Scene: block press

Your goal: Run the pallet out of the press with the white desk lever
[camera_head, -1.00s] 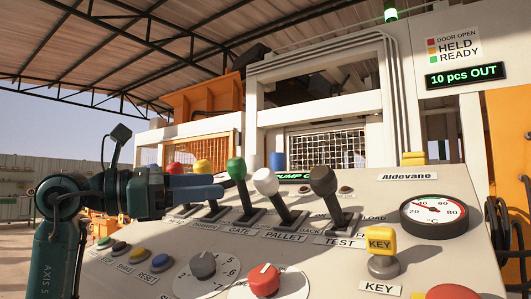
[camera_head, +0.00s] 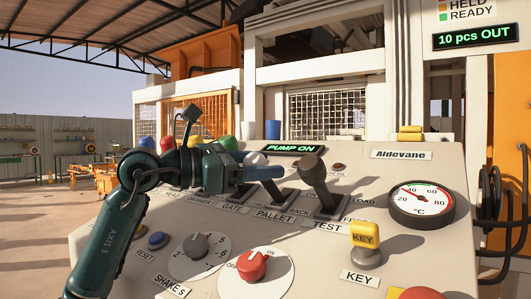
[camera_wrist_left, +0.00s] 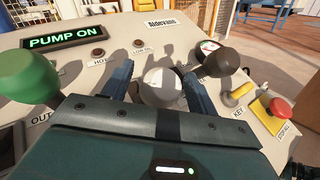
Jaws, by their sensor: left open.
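The white-knobbed lever (camera_head: 256,158) stands over the PALLET label on the sloping desk, partly hidden by my left gripper (camera_head: 272,172). In the left wrist view the white knob (camera_wrist_left: 160,86) sits between the two blue fingers of that gripper (camera_wrist_left: 160,88). I cannot make out the pallet. My right gripper does not show.
The dark TEST lever (camera_head: 312,170) stands close on the right and the green GATE lever (camera_wrist_left: 28,78) on the left. The yellow key (camera_head: 365,235), red knob (camera_head: 252,265) and gauge (camera_head: 422,203) are on the same desk. The screen (camera_head: 295,149) reads PUMP ON.

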